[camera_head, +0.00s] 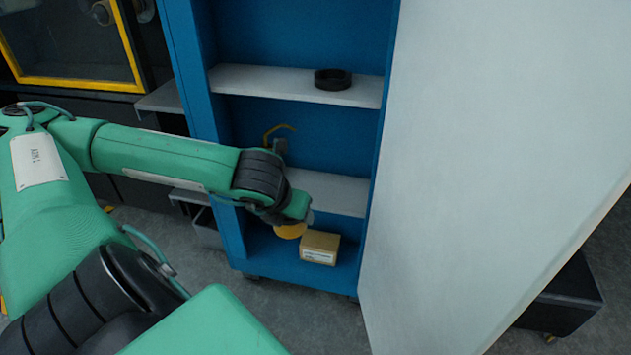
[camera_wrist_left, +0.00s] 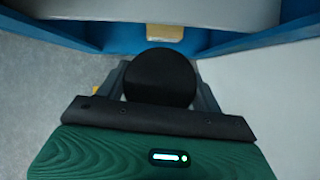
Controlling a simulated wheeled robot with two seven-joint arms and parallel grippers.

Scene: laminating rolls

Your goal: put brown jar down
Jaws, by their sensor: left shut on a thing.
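The brown jar shows in the head view as an amber-yellow body (camera_head: 291,231) under my left gripper (camera_head: 298,218). In the left wrist view its round black top (camera_wrist_left: 160,78) sits between the two fingers of my left gripper (camera_wrist_left: 162,88). The gripper is shut on the jar, which is inside the blue cabinet (camera_head: 240,240), low down over the bottom compartment. My wrist hides much of the jar in the head view. I cannot tell whether its base touches the cabinet floor. My right gripper is not in view.
A small cardboard box (camera_head: 320,248) is on the cabinet floor, right of the jar; it also shows in the wrist view (camera_wrist_left: 165,33). A black ring (camera_head: 332,79) lies on the upper shelf (camera_head: 265,82). The middle shelf (camera_head: 335,192) is above the box. An open white door (camera_head: 470,170) stands at the right.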

